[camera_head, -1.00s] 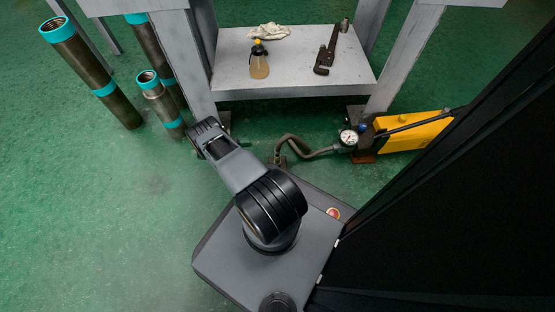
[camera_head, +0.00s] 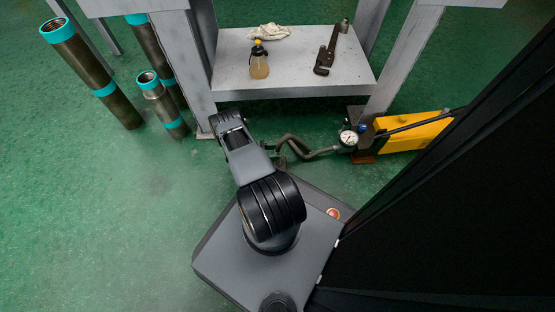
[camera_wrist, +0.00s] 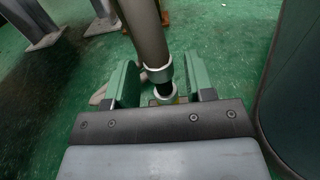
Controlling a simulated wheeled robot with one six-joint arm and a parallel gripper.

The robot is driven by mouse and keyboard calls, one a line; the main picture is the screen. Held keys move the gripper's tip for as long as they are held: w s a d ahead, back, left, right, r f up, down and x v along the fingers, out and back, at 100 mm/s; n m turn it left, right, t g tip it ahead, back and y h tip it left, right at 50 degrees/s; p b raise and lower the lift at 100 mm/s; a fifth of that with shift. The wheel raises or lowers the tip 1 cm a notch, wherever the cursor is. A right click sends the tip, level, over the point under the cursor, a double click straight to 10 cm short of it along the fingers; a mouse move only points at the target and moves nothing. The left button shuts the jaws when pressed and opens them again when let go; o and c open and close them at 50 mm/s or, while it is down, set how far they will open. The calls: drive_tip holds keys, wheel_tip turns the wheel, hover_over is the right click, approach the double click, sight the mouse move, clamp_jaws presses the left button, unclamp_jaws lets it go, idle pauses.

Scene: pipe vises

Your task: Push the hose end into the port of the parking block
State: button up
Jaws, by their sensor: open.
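The hose (camera_head: 313,153) is grey-brown and runs left from the gauge in the head view, passing behind my arm. In the wrist view the hose (camera_wrist: 147,35) comes down from the top, with a metal collar (camera_wrist: 160,74), a short black section and a metal ring (camera_wrist: 164,91) at its lower end. My gripper (camera_wrist: 158,84) is open; its two fingers stand on either side of this end, with gaps on both sides. The parking block and its port cannot be made out; the palm hides what lies below the ring. My wrist covers the gripper in the head view.
A yellow pump (camera_head: 412,132) with a dial gauge (camera_head: 348,137) stands right. Steel table legs frame a low shelf (camera_head: 290,82) holding a bottle (camera_head: 259,66) and pipe wrench (camera_head: 327,55). Pipes with teal bands (camera_head: 92,75) stand left. Green floor is clear at lower left.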

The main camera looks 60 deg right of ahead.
drive_tip(key=x, duration=0.3)
drive_tip(key=shift+s, duration=0.1)
drive_tip(key=shift+c, duration=0.3)
clamp_jaws()
idle(0.3)
